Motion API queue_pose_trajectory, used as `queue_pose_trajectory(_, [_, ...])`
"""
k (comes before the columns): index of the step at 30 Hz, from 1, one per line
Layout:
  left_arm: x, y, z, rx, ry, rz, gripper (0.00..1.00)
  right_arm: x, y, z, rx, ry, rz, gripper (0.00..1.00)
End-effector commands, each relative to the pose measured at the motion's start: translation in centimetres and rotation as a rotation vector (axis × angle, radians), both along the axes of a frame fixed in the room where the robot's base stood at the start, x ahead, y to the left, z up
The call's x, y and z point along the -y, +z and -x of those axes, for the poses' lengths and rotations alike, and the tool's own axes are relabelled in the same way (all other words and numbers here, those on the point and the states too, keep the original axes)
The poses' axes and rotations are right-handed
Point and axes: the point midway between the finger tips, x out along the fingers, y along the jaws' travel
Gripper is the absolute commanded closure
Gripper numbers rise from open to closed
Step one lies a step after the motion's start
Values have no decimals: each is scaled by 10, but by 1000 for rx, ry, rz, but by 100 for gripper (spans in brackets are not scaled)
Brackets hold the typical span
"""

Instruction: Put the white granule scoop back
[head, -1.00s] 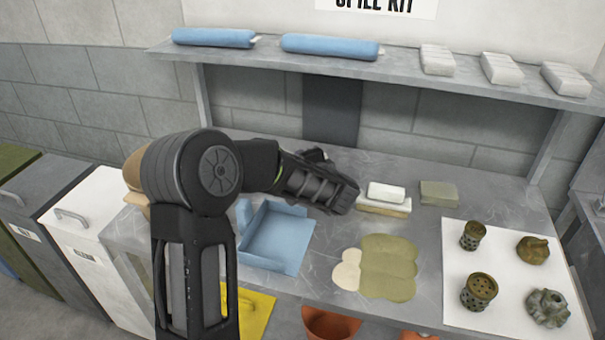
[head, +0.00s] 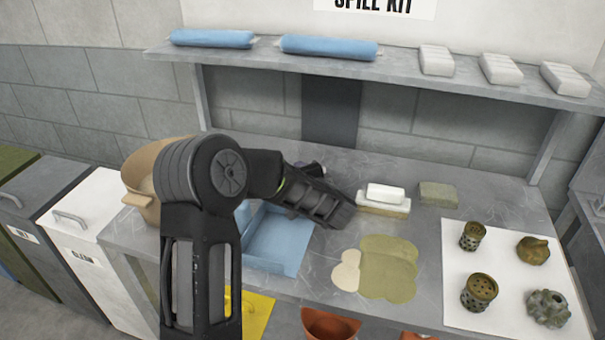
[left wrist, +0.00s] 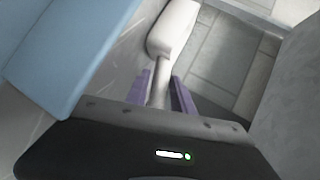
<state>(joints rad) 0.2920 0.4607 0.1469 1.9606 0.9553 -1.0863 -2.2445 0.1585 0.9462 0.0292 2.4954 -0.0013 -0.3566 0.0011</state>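The white scoop (left wrist: 172,28) shows at the top of the left wrist view, with its narrower handle (left wrist: 158,92) running down between the purple fingers. My left gripper (left wrist: 163,86) appears shut on that handle; the handle fills the gap at the fingertips. The tray's blue wall also shows in the left wrist view (left wrist: 65,50). My right gripper is not in view.
A tan bucket (head: 140,195) stands left behind my arm. White and tan blocks (head: 385,203) and a greenish sponge (head: 438,195) lie on the bench. An olive spill (head: 387,267) lies in front. A white mat (head: 505,280) with dirty parts is right. A shelf (head: 390,72) crosses above.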

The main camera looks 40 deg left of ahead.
Motion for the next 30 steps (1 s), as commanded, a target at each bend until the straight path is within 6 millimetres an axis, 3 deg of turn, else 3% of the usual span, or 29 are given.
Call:
queue_pose_trajectory(5, [0,0,0,0,0,0,57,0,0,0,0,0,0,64])
queue_pose_trajectory(16, [3,4,2,1,-2,2,57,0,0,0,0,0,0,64])
queue_pose_trajectory(30, [68,33,50,1,-4,0,57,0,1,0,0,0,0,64])
